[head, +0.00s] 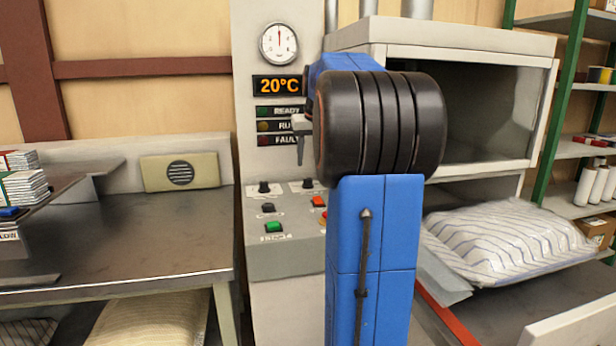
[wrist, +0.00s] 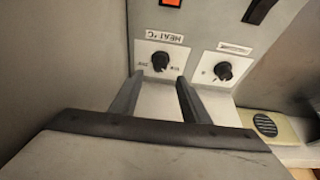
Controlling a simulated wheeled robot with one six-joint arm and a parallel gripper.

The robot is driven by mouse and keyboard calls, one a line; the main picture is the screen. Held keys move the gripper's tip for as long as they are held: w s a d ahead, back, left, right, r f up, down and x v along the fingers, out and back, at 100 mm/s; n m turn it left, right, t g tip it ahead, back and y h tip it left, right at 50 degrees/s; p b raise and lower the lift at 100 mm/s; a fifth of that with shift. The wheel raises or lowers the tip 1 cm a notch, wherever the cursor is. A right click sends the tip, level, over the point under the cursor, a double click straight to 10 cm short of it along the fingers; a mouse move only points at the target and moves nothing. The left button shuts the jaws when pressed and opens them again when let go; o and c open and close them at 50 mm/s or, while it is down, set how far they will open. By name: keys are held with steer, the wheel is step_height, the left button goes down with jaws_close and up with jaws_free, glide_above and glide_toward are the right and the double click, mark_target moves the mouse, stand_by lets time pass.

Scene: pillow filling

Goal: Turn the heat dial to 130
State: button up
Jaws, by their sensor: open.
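The heat dial (wrist: 160,61) is a small black knob under an upside-down "HEAT °C" label in the wrist view. It also shows as the right-hand knob on the control panel in the head view (head: 308,185). I cannot tell its exact setting. The orange display (head: 278,86) reads 20°C. My gripper (wrist: 160,77) is open and empty, its two fingers pointing at the heat dial from either side of its line. The fingertips look short of the knob. In the head view my arm hides most of the gripper.
A second black knob (head: 263,187) sits beside the heat dial. A green button (head: 274,227) and a red switch (head: 318,201) are lower on the panel. A striped pillow (head: 505,240) lies at the right. A metal table (head: 130,245) stands at the left.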

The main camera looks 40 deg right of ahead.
mark_target(308, 179)
steer(key=x, duration=0.8)
steer(key=shift+c, duration=0.3)
steer(key=c, duration=1)
